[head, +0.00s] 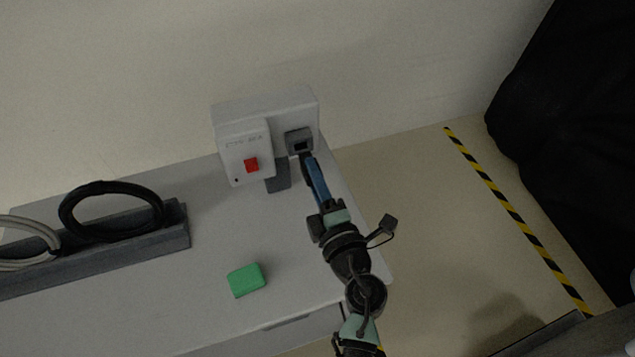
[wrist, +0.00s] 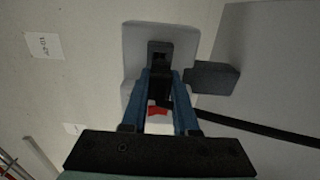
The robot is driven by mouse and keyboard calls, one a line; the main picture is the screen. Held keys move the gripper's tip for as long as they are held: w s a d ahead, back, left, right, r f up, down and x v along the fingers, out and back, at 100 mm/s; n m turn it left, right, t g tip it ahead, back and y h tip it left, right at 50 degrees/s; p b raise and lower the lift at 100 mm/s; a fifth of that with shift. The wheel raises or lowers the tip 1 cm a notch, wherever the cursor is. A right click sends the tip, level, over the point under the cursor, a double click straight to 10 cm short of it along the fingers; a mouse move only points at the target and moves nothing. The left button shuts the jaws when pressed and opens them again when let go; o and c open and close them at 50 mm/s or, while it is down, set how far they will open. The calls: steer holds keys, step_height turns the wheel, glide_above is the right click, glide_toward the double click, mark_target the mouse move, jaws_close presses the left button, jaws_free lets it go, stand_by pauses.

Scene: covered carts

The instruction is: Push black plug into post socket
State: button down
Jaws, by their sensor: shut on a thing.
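A pale grey box on a short dark post (head: 278,178) carries the dark square socket (head: 299,137) on its right part. The socket also shows in the wrist view (wrist: 160,47), with a dark opening. My gripper (head: 308,162) has blue fingers and is at the socket's lower front. In the wrist view my gripper (wrist: 160,84) is shut on the black plug (wrist: 160,92), small and dark between the fingertips. The plug is mostly hidden by the fingers in the head view. It is close in front of the socket; I cannot tell whether they touch.
A white switch box with a red switch (head: 251,165) is left of the socket. A green block (head: 246,280) lies on the grey cart top (head: 215,312). A coiled black cable (head: 110,185) rests in a dark rail (head: 150,233) at left. A dark strip (wrist: 260,128) crosses the wrist view.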

steer(key=shift+w+a, duration=0.1)
steer(key=shift+w, duration=0.3)
steer(key=shift+r+p, duration=0.1)
steer(key=shift+p, duration=0.75)
stand_by(1.2)
steer(key=shift+x, duration=1.6)
steer(key=c, duration=0.6)
jaws_free()
steer(key=v, duration=1.3)
